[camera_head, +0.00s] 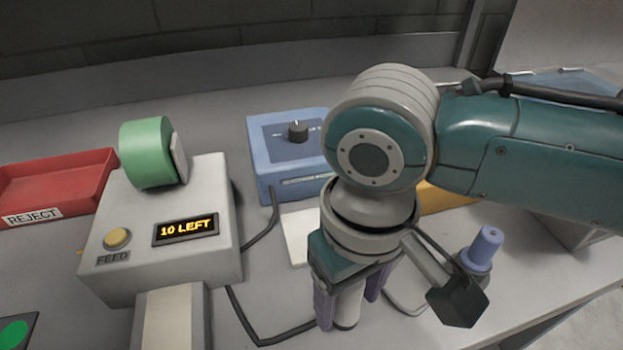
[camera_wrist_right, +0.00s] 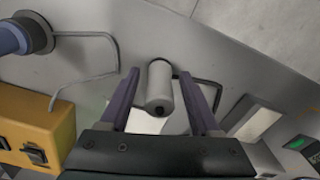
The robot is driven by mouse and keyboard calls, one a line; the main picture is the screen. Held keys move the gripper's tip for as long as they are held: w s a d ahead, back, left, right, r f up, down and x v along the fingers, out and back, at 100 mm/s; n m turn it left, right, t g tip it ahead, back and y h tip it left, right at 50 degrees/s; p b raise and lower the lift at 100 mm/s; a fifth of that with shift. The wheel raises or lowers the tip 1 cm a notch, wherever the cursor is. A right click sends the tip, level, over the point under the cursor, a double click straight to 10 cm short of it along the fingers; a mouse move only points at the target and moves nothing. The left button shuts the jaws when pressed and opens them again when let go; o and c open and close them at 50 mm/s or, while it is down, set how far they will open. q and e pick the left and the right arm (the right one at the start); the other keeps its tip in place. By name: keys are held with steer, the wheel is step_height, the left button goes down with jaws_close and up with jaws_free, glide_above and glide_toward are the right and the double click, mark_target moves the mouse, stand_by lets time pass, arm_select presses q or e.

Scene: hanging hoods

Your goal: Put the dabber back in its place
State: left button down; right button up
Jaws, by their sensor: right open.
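My right gripper (camera_head: 348,312) points down over the bench with its two purple fingers apart. A pale grey cylinder (camera_head: 350,302) with a dark end stands between the fingers. In the right wrist view the cylinder (camera_wrist_right: 160,86) shows a gap on each side, so the open fingers (camera_wrist_right: 159,74) are around it without gripping. It may be the dabber; I cannot tell for sure. A blue-purple upright piece (camera_head: 485,247) sits in a dark round base to the right of the gripper. It also shows in the wrist view (camera_wrist_right: 12,38). My left gripper is not in view.
A grey feeder box (camera_head: 215,220) reading "10 LEFT" carries a green roll (camera_head: 146,152). A red reject tray (camera_head: 60,185) lies at left. A blue box (camera_head: 270,175) with a knob, a white pad (camera_head: 297,235) and a yellow block (camera_wrist_right: 38,130) stand nearby. Dark cables cross the bench.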

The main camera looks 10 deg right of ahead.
step_height(320, 180, up, 12)
steer(key=p, duration=0.2)
steer(key=shift+p, duration=0.35)
steer(key=s+a+f+t+y, duration=0.1)
steer(key=s+a+f+y, duration=0.15)
steer(key=s+a, duration=0.2)
steer(key=s+d+t+h, duration=0.1)
steer(key=s+d, duration=0.2)
steer(key=d, duration=0.4)
steer(key=s+d+m+t+h, duration=0.1)
steer(key=s+d, duration=0.3)
steer(key=d, duration=0.2)
steer(key=shift+s+d+f+t, duration=0.3)
steer(key=shift+d+f, duration=0.1)
steer(key=shift+f, duration=0.05)
stand_by(0.5)
